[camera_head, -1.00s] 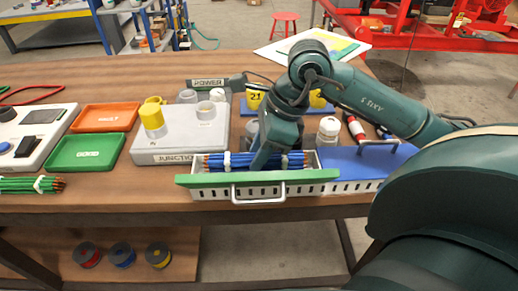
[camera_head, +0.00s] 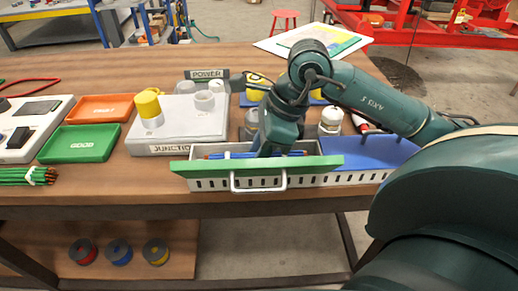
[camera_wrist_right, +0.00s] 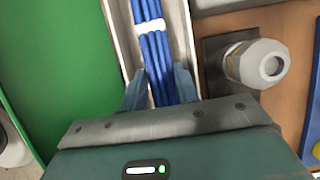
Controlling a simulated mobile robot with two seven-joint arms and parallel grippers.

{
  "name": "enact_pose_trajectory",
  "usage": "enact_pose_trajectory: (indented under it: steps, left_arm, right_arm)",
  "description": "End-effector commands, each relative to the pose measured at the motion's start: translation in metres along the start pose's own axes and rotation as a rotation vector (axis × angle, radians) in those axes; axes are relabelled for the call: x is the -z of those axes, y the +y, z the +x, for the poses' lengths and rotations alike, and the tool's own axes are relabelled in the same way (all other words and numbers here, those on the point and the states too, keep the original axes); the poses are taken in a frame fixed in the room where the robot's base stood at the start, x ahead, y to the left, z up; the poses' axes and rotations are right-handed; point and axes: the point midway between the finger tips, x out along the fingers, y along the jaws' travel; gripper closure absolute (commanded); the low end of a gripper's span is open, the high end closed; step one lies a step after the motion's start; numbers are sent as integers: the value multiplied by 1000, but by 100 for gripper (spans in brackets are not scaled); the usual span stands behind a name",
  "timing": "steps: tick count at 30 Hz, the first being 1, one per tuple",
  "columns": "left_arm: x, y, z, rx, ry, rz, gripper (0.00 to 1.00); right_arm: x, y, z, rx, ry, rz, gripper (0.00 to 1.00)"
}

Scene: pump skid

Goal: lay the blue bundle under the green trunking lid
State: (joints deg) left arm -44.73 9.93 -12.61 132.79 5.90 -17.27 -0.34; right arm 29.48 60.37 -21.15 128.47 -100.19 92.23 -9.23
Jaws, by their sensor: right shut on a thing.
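The blue bundle (camera_head: 226,156) lies lengthwise inside the left part of the white slotted trunking (camera_head: 340,179), largely hidden behind the green lid (camera_head: 215,166). The green lid stands open along the trunking's front edge, its handle facing front. In the right wrist view the blue bundle (camera_wrist_right: 158,60) has a white tie and runs between the trunking walls, beside the green lid (camera_wrist_right: 55,70). My right gripper (camera_wrist_right: 158,82) is shut on the bundle from above, fingers down in the channel; in the head view it (camera_head: 268,152) is partly hidden. My left gripper is not in view.
Behind stand a grey gland fitting (camera_wrist_right: 258,64), a white-capped one (camera_head: 331,121) and the junction box (camera_head: 180,135). Green (camera_head: 80,144) and orange (camera_head: 100,108) trays and a green bundle (camera_head: 25,176) lie left.

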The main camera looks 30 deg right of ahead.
Motion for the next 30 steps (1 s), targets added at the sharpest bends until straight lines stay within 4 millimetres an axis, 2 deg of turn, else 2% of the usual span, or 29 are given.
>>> enact_pose_trajectory:
  steps: [1, 9, 19, 20, 28, 30]
  left_arm:
    - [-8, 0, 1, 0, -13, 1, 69]
    - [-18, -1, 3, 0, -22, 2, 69]
    - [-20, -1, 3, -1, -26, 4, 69]
    - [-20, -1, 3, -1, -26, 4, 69]
    - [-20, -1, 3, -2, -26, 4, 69]
    - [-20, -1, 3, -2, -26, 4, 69]
  right_arm:
    - [1, 0, 3, 1, -1, 0, 88]
    - [4, 0, 10, 1, -1, 0, 88]
    - [4, 0, 10, 1, -1, 0, 88]
    - [4, 0, 10, 1, -1, 0, 67]
    - [4, 0, 11, 1, 0, 0, 45]
    - [4, 0, 11, 1, 0, 0, 44]
